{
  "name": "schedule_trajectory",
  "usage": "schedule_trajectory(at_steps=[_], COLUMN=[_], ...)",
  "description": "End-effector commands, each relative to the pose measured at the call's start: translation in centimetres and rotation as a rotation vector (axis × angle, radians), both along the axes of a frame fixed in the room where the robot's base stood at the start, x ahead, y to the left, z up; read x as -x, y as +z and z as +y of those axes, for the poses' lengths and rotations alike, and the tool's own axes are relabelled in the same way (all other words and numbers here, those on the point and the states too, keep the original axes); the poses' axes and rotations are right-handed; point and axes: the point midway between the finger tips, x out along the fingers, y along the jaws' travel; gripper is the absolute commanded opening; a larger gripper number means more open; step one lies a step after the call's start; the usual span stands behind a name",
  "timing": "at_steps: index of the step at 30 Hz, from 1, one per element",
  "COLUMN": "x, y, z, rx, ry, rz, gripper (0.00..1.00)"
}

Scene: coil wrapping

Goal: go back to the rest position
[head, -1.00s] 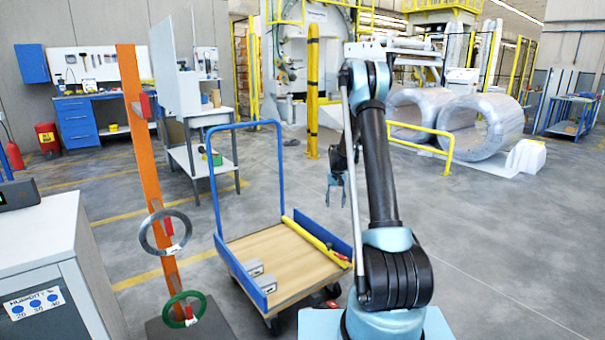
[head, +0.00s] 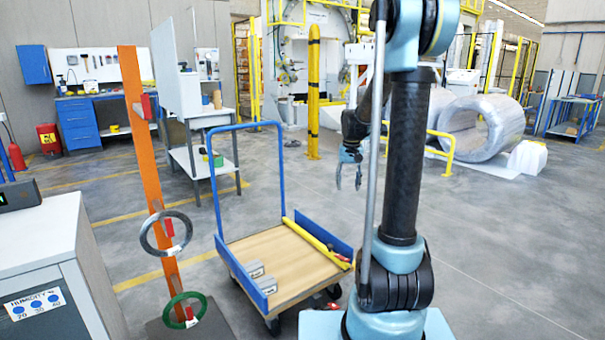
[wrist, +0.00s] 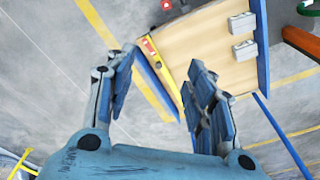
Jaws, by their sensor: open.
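My gripper (head: 349,178) hangs down in the head view, above the floor to the right of the cart. It is open and empty. In the wrist view my gripper (wrist: 160,92) shows its two fingers spread apart, with floor and part of the cart beyond them. My arm stands upright at the right of the head view, its top reaching the upper edge.
A cart (head: 285,258) with a blue handle bears a yellow bar (head: 318,240) and grey blocks (head: 256,270). Wrapped coils (head: 482,122) lie behind my arm. Floor between is clear.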

Motion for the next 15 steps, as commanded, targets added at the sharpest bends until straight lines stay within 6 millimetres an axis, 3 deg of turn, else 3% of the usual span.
schedule_trajectory(at_steps=[6,15], x=[5.7,13.2], y=[1.9,3.0], z=[-0.3,-0.6], rx=[0.001,0.003], ry=[0.013,0.03], rz=[-0.014,-0.032], gripper=[0.49,0.49])
